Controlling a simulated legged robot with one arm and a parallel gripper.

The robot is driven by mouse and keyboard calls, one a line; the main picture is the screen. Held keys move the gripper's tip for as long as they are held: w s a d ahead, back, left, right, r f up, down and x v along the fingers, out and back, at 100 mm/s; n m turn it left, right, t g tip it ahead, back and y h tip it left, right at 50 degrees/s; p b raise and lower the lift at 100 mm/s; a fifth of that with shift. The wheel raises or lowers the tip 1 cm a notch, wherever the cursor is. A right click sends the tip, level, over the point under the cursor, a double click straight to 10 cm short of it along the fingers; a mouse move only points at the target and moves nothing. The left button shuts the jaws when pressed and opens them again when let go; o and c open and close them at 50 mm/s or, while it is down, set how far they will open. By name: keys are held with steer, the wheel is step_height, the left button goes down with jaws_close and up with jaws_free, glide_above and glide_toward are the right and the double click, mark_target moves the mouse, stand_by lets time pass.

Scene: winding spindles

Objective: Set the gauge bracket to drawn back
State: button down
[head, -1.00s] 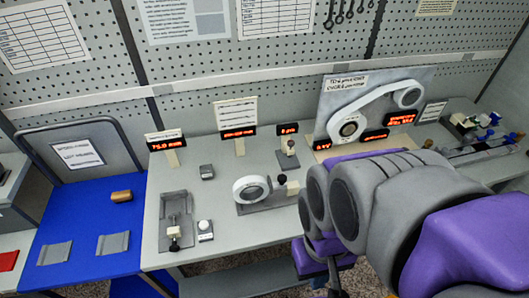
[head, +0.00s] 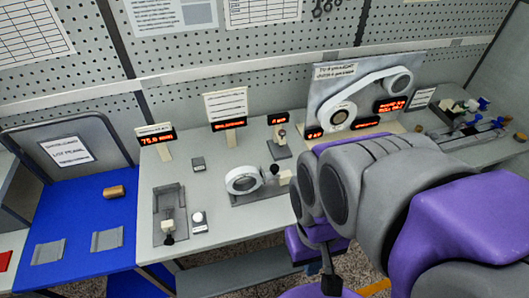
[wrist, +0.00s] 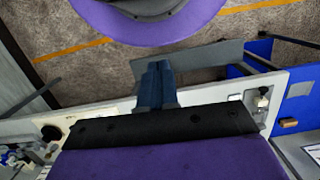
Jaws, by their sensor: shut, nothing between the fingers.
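No part is labelled legibly as the gauge bracket, so I cannot tell for certain which it is. A cream block with a black knob (head: 274,171) sits beside a white ring (head: 243,180) on a grey base. A grey slide tray (head: 168,214) to the left holds a small cream block with a dark knob at its front end. A small knobbed stand (head: 281,143) is farther back. My gripper (head: 331,285) is low in front of the bench, apart from these parts. In the wrist view my gripper (wrist: 158,70) has its dark fingers together, empty.
A grey bench (head: 220,227) carries red displays and a belt-and-pulley panel (head: 365,85). A blue table (head: 85,216) at left holds a brown block (head: 114,191) and grey plates. A perforated wall closes the back. The bench's front edge lies close to my arm.

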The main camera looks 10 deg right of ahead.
mark_target(275, 167)
steer(key=c, duration=1.8)
jaws_free()
steer(key=shift+c, duration=0.2)
